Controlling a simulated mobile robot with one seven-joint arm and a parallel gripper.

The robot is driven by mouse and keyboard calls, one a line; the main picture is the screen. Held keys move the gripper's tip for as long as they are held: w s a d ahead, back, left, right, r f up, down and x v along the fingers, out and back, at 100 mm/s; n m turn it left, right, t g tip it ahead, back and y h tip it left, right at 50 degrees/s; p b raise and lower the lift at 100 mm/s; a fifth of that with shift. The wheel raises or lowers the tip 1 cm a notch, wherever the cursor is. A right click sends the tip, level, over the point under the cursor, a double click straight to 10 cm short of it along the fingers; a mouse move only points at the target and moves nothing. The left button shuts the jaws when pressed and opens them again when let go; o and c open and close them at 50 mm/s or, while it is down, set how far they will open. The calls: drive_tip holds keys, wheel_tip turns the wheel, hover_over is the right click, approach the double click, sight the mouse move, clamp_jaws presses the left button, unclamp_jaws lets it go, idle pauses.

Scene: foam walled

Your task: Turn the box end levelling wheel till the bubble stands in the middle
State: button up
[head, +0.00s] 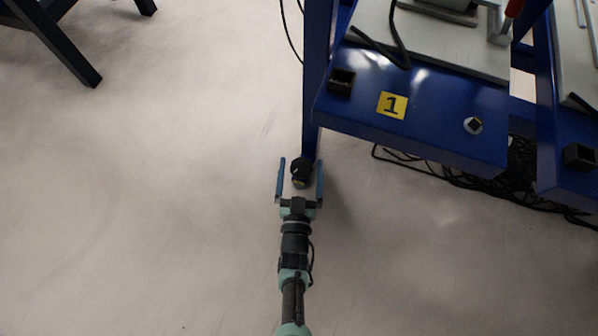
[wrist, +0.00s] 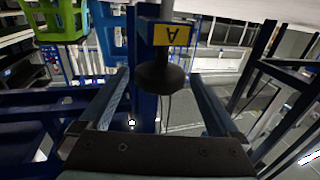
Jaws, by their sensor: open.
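A black round wheel (head: 300,168) shows at the foot of the blue bench's near left leg in the head view. My gripper (head: 301,163) is open, with one blue finger on each side of the wheel. The fingers (wrist: 158,74) show gaps to the wheel on both sides in the wrist view. A small round pale disc with a dark square middle (head: 474,125) lies on the bench; I cannot make out a bubble.
The blue bench (head: 440,130) carries a yellow plate marked 1 (head: 392,105), a black box (head: 341,82) and a grey board (head: 435,50). Black cables (head: 515,170) lie tangled under it. Another blue bench stands at the right. The pale floor (head: 140,200) at the left is clear.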

drive_tip(key=s+p, duration=0.5)
drive_tip(key=s, duration=0.7)
drive_tip(key=shift+s+a, duration=0.15)
drive_tip(key=shift+a, duration=0.15)
drive_tip(key=shift+s, duration=0.1)
